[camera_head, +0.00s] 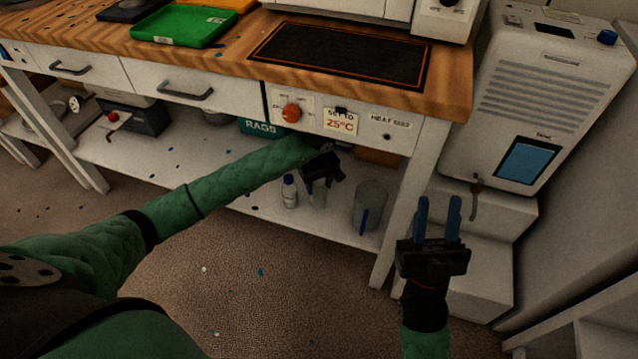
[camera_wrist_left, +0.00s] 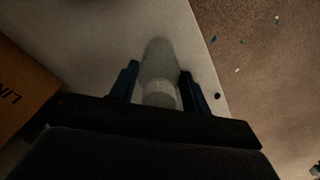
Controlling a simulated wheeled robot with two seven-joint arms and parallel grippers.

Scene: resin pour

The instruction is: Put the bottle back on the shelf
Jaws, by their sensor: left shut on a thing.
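My left gripper (camera_head: 318,190) reaches under the workbench and is shut on a pale translucent bottle (camera_head: 319,194). In the left wrist view the bottle (camera_wrist_left: 158,62) sits between the two blue fingers, with a lighter ribbed band near me. The bottle is over the white lower shelf (camera_head: 240,190), close to its front edge; I cannot tell whether its base touches. The hand hides its top in the head view.
A grey cup-like container (camera_head: 369,207) with a blue strip stands right of the held bottle. A green RAGS box (camera_head: 258,126) and a brown carton (camera_head: 378,157) are further back. The bench leg (camera_head: 408,200) and benchtop edge (camera_head: 440,106) bound the space. The shelf's left middle is clear.

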